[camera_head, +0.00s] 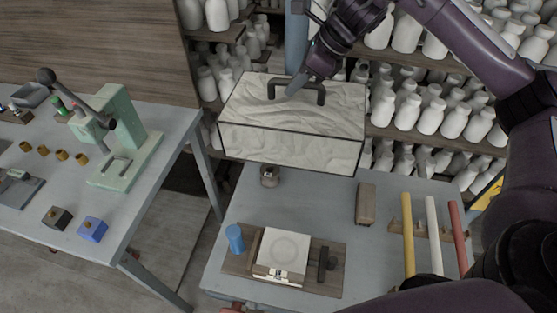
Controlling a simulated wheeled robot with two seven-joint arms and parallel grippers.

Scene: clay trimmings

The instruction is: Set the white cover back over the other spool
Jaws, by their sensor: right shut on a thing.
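The white cover (292,145) is a large box with a crumpled-looking surface, dark edges and a black handle on top. My right gripper (298,85) comes down from above and is shut on that handle. The cover appears to hang level above the far part of the grey-blue table (320,205). A small brownish, spool-like piece (270,177) stands on the table just below the cover's front edge, its top close to that edge in the picture. Whether anything is behind or under the cover is hidden.
A wooden board with a white block (283,257) and a blue cylinder (235,238) are at the table's front. A brown block (365,204) and yellow, white and red rods (433,235) lie right. Shelves of white bottles (430,118) stand behind. A green press (125,140) is on the left table.

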